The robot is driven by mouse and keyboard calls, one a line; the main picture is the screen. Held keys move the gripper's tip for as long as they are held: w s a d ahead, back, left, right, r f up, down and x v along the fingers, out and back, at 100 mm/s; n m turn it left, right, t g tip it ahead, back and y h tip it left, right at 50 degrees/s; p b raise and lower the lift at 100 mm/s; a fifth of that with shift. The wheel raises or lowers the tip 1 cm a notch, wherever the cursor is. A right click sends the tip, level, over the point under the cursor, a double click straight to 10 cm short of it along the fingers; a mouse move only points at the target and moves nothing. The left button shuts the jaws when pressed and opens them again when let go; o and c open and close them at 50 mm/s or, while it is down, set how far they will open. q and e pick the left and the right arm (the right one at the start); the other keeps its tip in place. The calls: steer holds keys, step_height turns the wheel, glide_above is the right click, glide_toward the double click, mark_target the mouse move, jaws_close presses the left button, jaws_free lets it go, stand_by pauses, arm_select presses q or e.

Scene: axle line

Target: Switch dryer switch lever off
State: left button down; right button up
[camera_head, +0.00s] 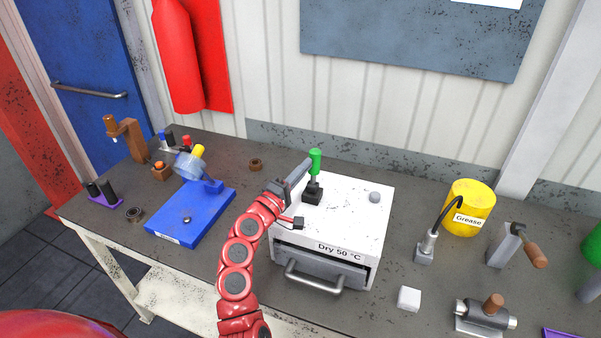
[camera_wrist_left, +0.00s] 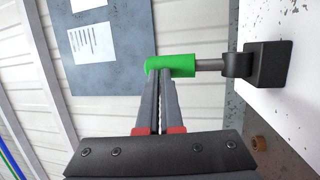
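The dryer (camera_head: 345,215) is a white box labelled "Dry 50 °C" on the bench. Its switch lever has a green handle (camera_head: 315,162) on a grey rod and black base (camera_head: 312,193), standing about upright on the dryer's top. My left gripper (camera_head: 306,165) is just left of the green handle. In the left wrist view the handle (camera_wrist_left: 172,66) lies across the tips of my left gripper (camera_wrist_left: 160,80). The fingers are close together with only a thin gap, their tips at the handle's side, apparently touching it. Nothing shows between them. My right gripper is out of view.
A grey knob (camera_head: 375,197) is on the dryer's top right, and a handle (camera_head: 315,283) is on its front. A blue plate (camera_head: 185,225) lies left of my arm. A yellow grease can (camera_head: 468,207) and several tools stand to the right.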

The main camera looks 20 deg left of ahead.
arm_select(q)
steer(key=shift+w+r+b, duration=0.2)
steer(key=shift+w+b, duration=0.2)
steer(key=shift+w, duration=0.1)
steer(key=shift+w+r+b, duration=0.2)
steer(key=shift+w+b, duration=0.15)
steer(key=shift+w, duration=0.1)
steer(key=shift+r, duration=0.15)
steer(key=shift+s, duration=0.1)
